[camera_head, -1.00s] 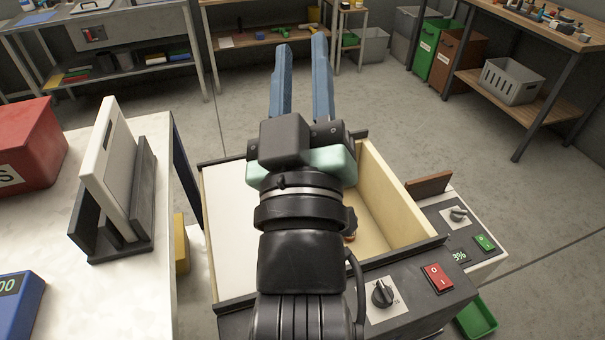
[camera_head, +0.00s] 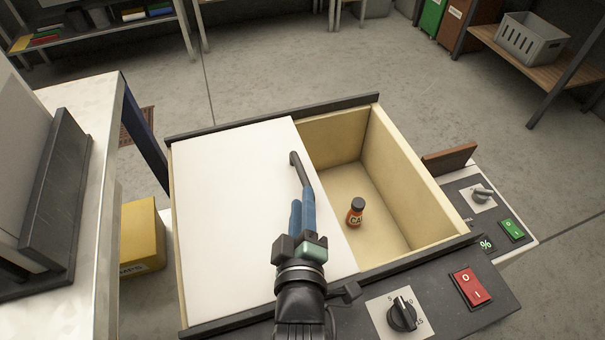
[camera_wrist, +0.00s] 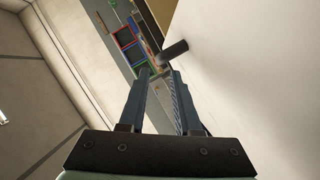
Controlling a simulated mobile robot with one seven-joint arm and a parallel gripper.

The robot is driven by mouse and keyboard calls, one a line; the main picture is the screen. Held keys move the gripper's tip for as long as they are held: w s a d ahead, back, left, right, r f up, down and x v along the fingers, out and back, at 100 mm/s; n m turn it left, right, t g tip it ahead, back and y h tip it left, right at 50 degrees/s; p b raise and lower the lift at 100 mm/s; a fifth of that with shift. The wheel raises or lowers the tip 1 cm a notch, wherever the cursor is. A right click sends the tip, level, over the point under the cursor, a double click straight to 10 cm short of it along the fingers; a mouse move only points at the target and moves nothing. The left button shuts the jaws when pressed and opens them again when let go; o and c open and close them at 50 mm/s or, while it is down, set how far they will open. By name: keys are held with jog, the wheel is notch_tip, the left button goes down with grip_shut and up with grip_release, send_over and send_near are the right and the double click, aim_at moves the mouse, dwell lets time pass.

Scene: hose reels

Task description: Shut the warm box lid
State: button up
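The warm box (camera_head: 415,190) is a cream open-topped box with dark rails. Its flat white lid (camera_head: 235,205) covers the left part, and the right part is open. A dark bar handle (camera_head: 296,168) stands along the lid's right edge; its end also shows in the wrist view (camera_wrist: 174,49). My gripper (camera_head: 306,195) has blue fingers and is over the lid's right edge, close to the handle. In the wrist view my gripper (camera_wrist: 160,75) has a gap between its fingers, with the handle just beyond the tips. I cannot tell whether they touch.
An orange bottle with a dark cap (camera_head: 355,212) stands inside the box. A control panel with a knob (camera_head: 402,314) and red switch (camera_head: 470,287) runs along the near side. A yellow box (camera_head: 142,236) and white table (camera_head: 85,110) stand left.

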aim_at(302, 183)
jog(key=x, duration=0.8)
jog(key=shift+w+b, duration=0.1)
jog(key=shift+b, duration=0.3)
grip_shut()
dwell(1.0)
